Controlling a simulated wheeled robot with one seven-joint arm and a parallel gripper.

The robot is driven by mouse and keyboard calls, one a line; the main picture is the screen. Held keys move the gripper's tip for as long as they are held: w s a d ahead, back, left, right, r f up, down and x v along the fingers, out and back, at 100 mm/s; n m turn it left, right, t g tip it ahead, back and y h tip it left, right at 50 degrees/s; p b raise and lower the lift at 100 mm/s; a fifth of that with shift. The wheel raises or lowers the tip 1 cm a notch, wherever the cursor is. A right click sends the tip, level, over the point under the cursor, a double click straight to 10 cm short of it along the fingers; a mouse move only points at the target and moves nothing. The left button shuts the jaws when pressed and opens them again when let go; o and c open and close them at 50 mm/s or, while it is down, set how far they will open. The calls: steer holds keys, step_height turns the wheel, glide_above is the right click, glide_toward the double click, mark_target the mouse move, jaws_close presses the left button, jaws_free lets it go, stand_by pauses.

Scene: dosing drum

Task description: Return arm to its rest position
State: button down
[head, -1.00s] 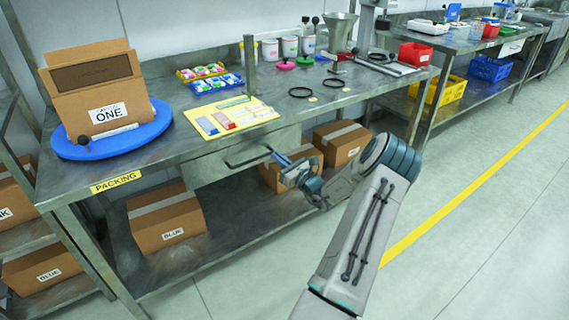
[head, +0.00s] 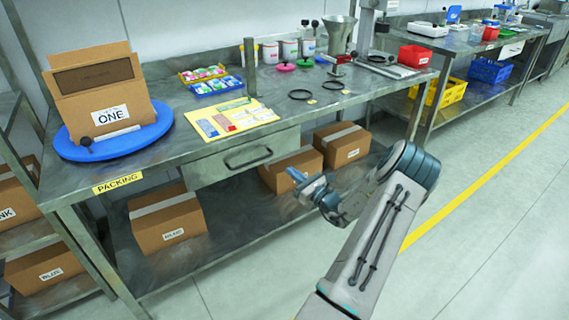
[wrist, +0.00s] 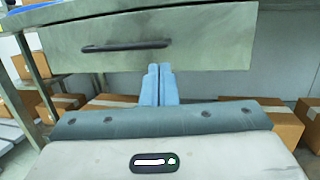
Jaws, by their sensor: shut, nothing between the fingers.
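My gripper (head: 293,175) is in front of the metal packing bench, below the height of its top and apart from it. Its blue fingers are together and empty, as the wrist view (wrist: 159,70) also shows. My arm reaches in from the bottom of the head view, bent at the elbow. The bench drawer (head: 240,158) looks shut, and its dark handle (head: 248,158) is clear of my fingers. In the wrist view the drawer front (wrist: 200,45) is straight ahead, with the handle (wrist: 125,46) above and left of the fingertips.
The bench top (head: 180,150) holds a box marked ONE (head: 100,95) on a blue turntable (head: 160,128), a yellow board (head: 232,118) and small trays. Cartons (head: 168,218) sit on the lower shelf. The floor (head: 480,230) to the right is clear.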

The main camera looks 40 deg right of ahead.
steer(key=s+f, duration=0.1)
steer(key=s, duration=0.5)
steer(key=shift+s+d, duration=0.2)
steer(key=shift+d, duration=0.1)
steer(key=shift+f, duration=0.1)
steer(key=w+a+r+n+g+y+p, duration=0.1)
steer(key=a+r+n+g+y+p, duration=0.15)
steer(key=a+r+n+g, duration=0.55)
steer(key=w+a+r+n+g+y+p, duration=0.15)
steer(key=a+n+y, duration=0.25)
steer(key=a, duration=0.9)
steer(key=w+a+r+n+g+y+p, duration=0.1)
steer(key=a+r+n+g+y+p, duration=0.35)
steer(key=a, duration=0.55)
steer(key=s+a+r+n+g+h+p, duration=0.1)
steer(key=s+a+r+n+h+p, duration=0.3)
steer(key=s+r+n, duration=0.4)
steer(key=s+a+r+n+g+h+p, duration=0.2)
steer(key=s+a+r+n+h, duration=0.4)
steer(key=r+n, duration=0.4)
steer(key=shift+s+a+r+n+h+p, duration=0.4)
steer(key=shift+s+h+p, duration=0.5)
steer(key=shift+s, duration=0.4)
